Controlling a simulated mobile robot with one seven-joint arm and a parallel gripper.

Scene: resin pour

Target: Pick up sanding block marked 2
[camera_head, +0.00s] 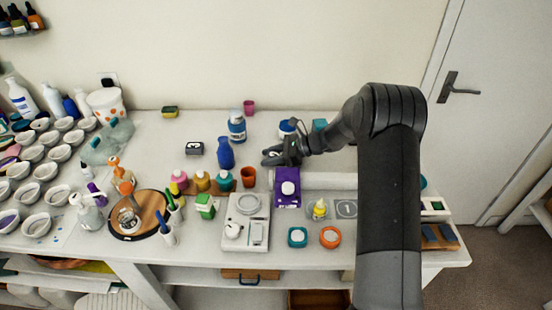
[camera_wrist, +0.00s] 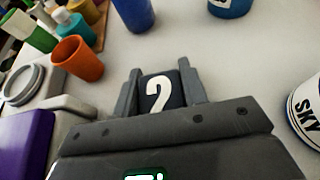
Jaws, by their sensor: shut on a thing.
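The sanding block marked 2 (camera_wrist: 158,92) is a dark block with a large white 2 on its face. In the wrist view it sits between the two fingers of my gripper (camera_wrist: 160,84), which is shut on it. In the head view my gripper (camera_head: 274,157) is over the table, right of the blue bottle (camera_head: 225,153) and behind the purple packet (camera_head: 286,189). The block is hard to make out there, and I cannot tell how high it is above the table.
Another dark block with a white mark (camera_head: 194,149) lies left of the blue bottle. An orange cup (camera_head: 248,177) stands close in front of my gripper. A labelled can (camera_head: 237,127) stands behind.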

